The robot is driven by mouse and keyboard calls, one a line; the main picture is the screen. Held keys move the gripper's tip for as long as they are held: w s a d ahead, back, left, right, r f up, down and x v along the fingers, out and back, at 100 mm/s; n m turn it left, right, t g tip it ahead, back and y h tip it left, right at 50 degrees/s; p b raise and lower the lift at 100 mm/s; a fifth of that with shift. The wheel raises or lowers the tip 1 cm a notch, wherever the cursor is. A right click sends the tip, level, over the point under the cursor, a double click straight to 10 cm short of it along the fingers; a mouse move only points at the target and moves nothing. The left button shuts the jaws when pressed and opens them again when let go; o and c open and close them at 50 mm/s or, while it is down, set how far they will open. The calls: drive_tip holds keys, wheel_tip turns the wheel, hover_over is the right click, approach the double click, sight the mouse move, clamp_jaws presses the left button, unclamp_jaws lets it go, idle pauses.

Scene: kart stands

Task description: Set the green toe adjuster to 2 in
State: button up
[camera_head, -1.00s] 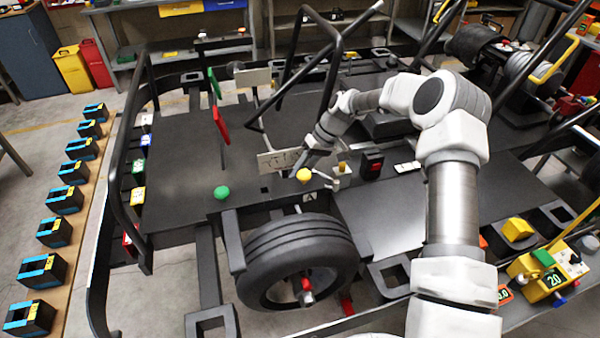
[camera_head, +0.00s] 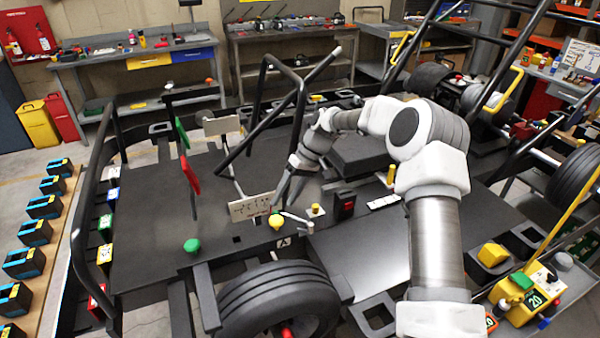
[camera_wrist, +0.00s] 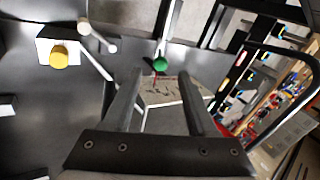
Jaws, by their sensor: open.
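A green round knob (camera_head: 191,245) stands on the dark kart deck, left of the wheel; I take it to be the toe adjuster. I cannot read its setting. A green knob also shows in the wrist view (camera_wrist: 160,64), beyond my fingertips. A pale plate with dark markings (camera_head: 252,206) stands on the deck, right of the green knob. My gripper (camera_head: 279,203) is at the plate's right end, above a yellow knob (camera_head: 275,221). In the wrist view my gripper (camera_wrist: 160,76) is open, with the plate (camera_wrist: 160,92) showing between the fingers.
A second yellow knob (camera_head: 316,208) sits on a pale base right of my gripper. A black block with a red face (camera_head: 344,205) stands beside it. Black tubes (camera_head: 280,115) rise behind. A tyre (camera_head: 280,302) is in front. The deck left of the plate is mostly bare.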

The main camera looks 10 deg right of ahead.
drive_tip(key=v, duration=1)
